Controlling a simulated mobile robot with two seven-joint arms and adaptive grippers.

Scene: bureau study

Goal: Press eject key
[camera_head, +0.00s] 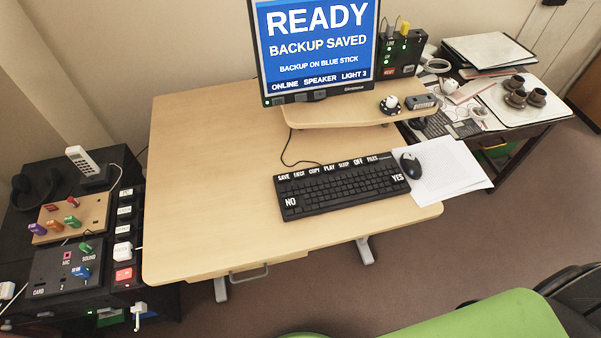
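A black keyboard (340,190) lies on the wooden desk (215,170), a little right of the desk's middle. A row of white labels runs along its back edge. The label that seems to read EJECT (298,174) is second from the left, between SAVE and COPY. Large NO and YES labels mark the keyboard's front left and right. A monitor (318,45) behind it shows READY, BACKUP SAVED and BACKUP ON BLUE STICK on a blue screen. Neither of my grippers is in view.
A black mouse (410,165) and white papers (445,165) lie right of the keyboard. A raised shelf (350,115) stands behind it. A black side cabinet (30,250) with coloured sticks and a phone stands left. A green surface (490,318) fills the lower right. The desk's left half is clear.

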